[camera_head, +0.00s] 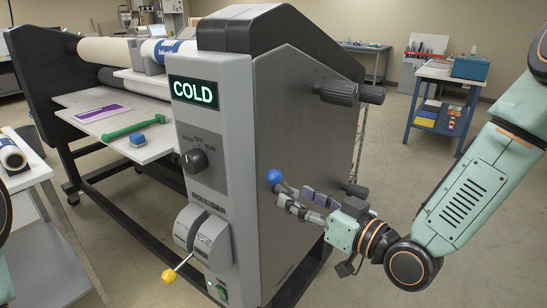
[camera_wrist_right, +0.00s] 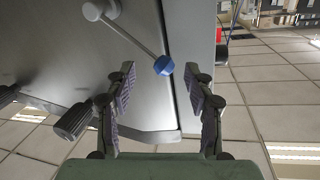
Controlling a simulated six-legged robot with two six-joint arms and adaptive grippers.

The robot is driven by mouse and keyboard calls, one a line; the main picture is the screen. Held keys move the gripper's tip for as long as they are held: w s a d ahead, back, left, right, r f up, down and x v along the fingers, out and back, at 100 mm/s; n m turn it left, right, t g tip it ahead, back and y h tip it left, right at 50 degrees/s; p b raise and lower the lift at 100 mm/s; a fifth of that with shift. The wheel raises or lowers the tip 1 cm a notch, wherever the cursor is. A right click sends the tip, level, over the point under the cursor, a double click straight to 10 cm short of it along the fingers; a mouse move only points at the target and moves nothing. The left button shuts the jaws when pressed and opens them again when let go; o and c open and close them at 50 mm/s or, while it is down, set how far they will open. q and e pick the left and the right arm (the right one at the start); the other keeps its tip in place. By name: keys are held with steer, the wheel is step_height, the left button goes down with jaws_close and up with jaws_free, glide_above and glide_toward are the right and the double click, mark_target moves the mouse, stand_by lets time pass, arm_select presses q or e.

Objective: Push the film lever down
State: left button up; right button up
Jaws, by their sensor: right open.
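A lever with a blue ball knob (camera_head: 273,176) sticks out from the side of the laminator (camera_head: 285,120). In the right wrist view its grey rod runs from a round pivot at upper left down to the blue knob (camera_wrist_right: 163,65). My right gripper (camera_head: 284,198) is at the machine's side, just below and right of the knob. Its fingers are apart and empty, and in the wrist view the knob shows between the fingertips (camera_wrist_right: 160,74). I cannot tell whether they touch it. My left gripper is out of view.
The front panel has a COLD display (camera_head: 194,92), a rotary switch (camera_head: 194,160) and a yellow-knobbed roller-gap lever (camera_head: 169,276). Dark handwheels (camera_head: 340,92) project from the side above my right gripper. A blue cart (camera_head: 440,105) stands behind; floor there is open.

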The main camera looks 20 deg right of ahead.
mark_target(279, 180)
steer(key=shift+y, duration=0.3)
steer(key=shift+w+a+r+b, duration=0.1)
steer(key=shift+w+a+r, duration=0.2)
steer(key=shift+w, duration=0.25)
steer(key=shift+w+a+r+b, duration=0.1)
steer(key=shift+w+a+r, duration=0.2)
steer(key=shift+w, duration=0.2)
steer(key=shift+w+a+r+b, duration=0.1)
steer(key=shift+w+a+r, duration=0.1)
steer(key=shift+w+a, duration=0.3)
steer(key=shift+x, duration=1)
steer(key=shift+w+a+r+t, duration=0.1)
steer(key=shift+w+a+t, duration=0.05)
steer(key=shift+w, duration=0.4)
steer(key=shift+w+a+t, duration=0.15)
steer(key=shift+w, duration=0.35)
steer(key=shift+s+d+r, duration=0.1)
steer(key=shift+s, duration=0.1)
steer(key=shift+w, duration=0.15)
steer(key=c, duration=1.1)
jaws_close()
